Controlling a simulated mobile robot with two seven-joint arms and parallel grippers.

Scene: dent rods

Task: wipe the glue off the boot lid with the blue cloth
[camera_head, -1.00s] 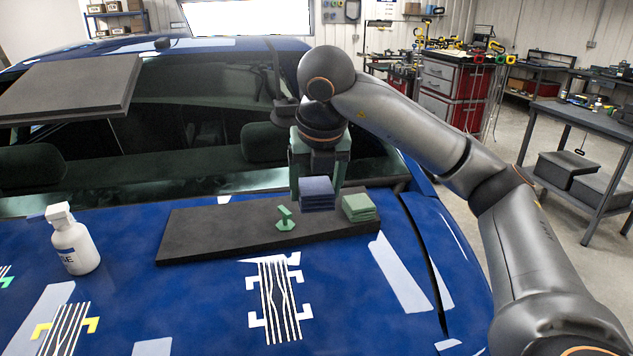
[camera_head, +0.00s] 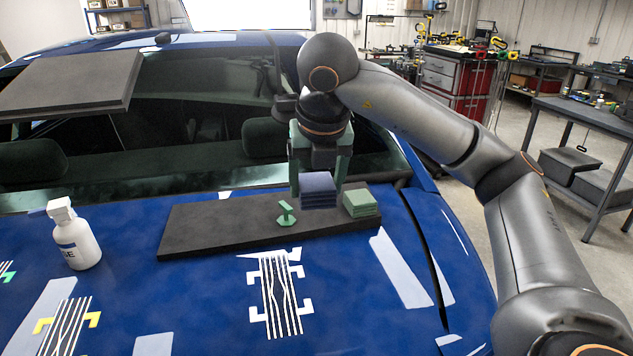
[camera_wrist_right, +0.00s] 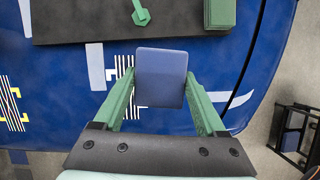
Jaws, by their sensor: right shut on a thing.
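The blue cloth (camera_head: 318,190), a folded stack, is held between the green fingers of my right gripper (camera_head: 320,172). It is just above the dark mat (camera_head: 215,228), and shows between the fingers in the right wrist view (camera_wrist_right: 161,77). The blue boot lid (camera_head: 210,310) spreads below the rear window. White stripes with corner brackets (camera_head: 282,295) lie on it in front of the mat, with a pale jagged patch at their top. I cannot tell which pale mark is glue. My left gripper is out of view.
A green T-shaped tool (camera_head: 286,214) and a green stack (camera_head: 361,203) are on the mat beside the cloth. Another striped patch with yellow brackets (camera_head: 66,325) lies at lower left.

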